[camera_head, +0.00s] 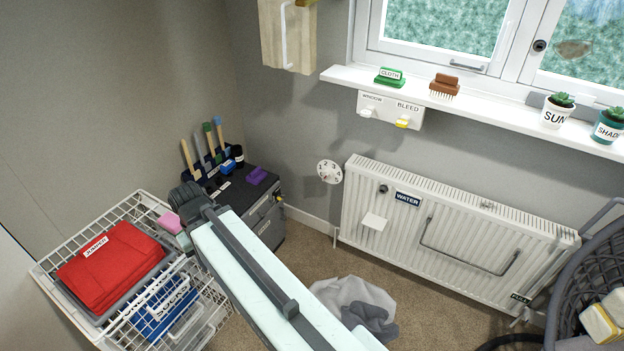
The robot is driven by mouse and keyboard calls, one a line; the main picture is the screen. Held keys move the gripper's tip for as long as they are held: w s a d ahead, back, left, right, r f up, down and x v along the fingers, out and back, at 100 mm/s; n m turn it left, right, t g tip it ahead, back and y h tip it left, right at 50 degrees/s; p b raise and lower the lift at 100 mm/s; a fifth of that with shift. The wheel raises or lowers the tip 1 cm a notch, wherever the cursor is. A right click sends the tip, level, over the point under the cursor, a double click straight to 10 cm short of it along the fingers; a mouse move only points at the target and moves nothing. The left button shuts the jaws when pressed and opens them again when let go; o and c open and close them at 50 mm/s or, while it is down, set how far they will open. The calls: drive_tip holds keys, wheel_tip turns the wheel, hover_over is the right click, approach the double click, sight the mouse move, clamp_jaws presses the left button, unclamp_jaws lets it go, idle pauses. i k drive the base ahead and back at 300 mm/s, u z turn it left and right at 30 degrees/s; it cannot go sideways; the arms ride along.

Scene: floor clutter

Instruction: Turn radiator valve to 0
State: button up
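The radiator valve (329,171) is a round white dial with dark digits on its face. It sits at the upper left end of the white ribbed radiator (440,235), beneath the window sill. The digits are too small for me to tell which setting it is at. My arm's pale link runs from the bottom middle up to the left, ending at a dark joint left of the dial and apart from it. My gripper's fingers do not show in this view.
A dark cabinet (268,222) with brushes on top stands left of the valve. A wire rack (50,268) holds a red folded cloth (110,268). A grey cloth (355,300) lies on the carpet, and a dark basket (570,290) stands at right. A white sill (490,118) juts out above.

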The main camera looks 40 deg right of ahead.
sight(328, 174)
drive_tip(key=u, duration=0.1)
drive_tip(key=i, duration=1)
drive_tip(key=z, duration=0.1)
